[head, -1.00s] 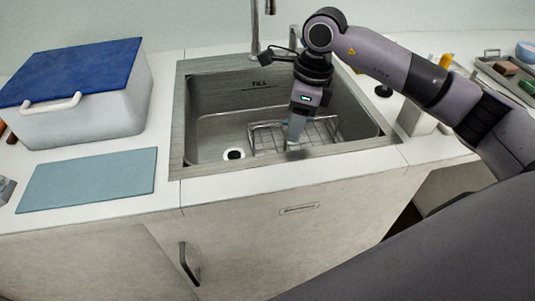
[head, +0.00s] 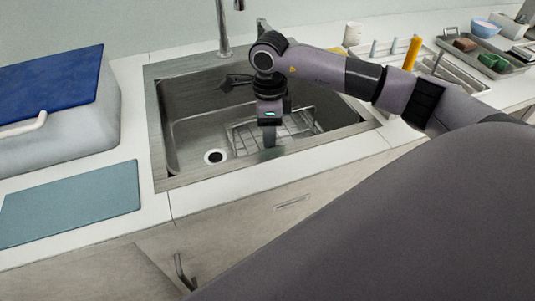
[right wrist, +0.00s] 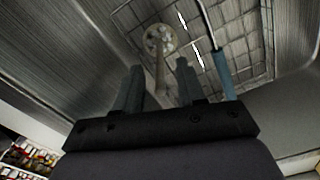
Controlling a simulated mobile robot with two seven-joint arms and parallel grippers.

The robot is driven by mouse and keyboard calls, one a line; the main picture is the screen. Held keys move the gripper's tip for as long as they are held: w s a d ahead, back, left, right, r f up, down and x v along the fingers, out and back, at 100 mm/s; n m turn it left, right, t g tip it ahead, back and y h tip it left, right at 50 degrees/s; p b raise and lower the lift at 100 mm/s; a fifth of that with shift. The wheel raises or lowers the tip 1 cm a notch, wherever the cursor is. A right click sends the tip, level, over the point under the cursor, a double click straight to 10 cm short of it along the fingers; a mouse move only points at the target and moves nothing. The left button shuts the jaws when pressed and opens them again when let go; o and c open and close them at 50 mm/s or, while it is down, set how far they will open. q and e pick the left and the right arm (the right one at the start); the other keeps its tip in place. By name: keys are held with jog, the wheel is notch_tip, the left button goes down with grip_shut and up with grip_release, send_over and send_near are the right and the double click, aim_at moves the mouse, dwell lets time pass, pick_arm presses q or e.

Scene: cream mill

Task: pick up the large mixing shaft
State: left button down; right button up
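My right gripper (head: 269,141) points down into the steel sink (head: 160,138), near its front wall and over the wire rack (head: 238,136). In the right wrist view its two fingers (right wrist: 160,90) stand apart with a gap between them. A pale shaft with a round, holed disc head (right wrist: 160,40), apparently the large mixing shaft, shows beyond the fingertips and lines up with the gap. I cannot tell whether it reaches between the fingers. It is not clearly visible in the head view. My left gripper is out of view.
A thin tool with a blue-grey handle (right wrist: 222,72) lies right of the fingers. The faucet (head: 222,30) rises behind the sink. A blue-lidded white box (head: 60,130) and a teal mat (head: 70,203) are at left. A tray (head: 510,66) with items is at far right.

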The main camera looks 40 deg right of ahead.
jog(key=shift+a+f, duration=0.1)
jog(key=shift+f, duration=1.25)
grip_shut()
jog(key=shift+r, duration=0.1)
